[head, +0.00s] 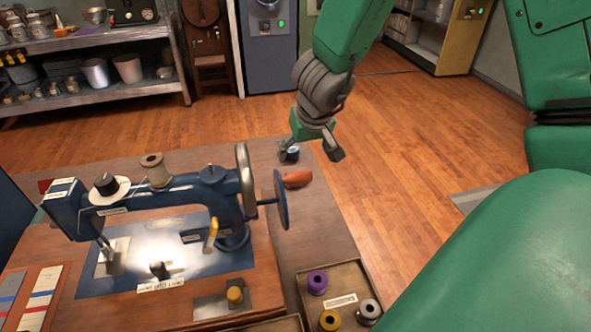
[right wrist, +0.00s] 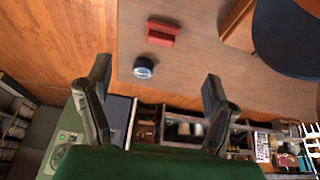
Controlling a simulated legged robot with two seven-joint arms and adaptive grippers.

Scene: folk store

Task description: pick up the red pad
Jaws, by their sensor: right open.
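The red pad (head: 297,178) lies on the wooden table just behind the sewing machine's handwheel, near the table's right edge in the head view. It also shows in the right wrist view (right wrist: 162,32), at the top, beyond the fingertips. My right gripper (head: 310,152) is open and empty above the far edge of the table, behind the pad. In the right wrist view its two fingers (right wrist: 156,75) are spread wide, and nothing is between them in contact. My left gripper is not in view.
A small dark-blue round item (head: 290,153) sits by one fingertip, behind the pad. The blue sewing machine (head: 190,195) stands left of the pad. A tray with spools (head: 350,275) lies at the front right. Open floor lies right of the table.

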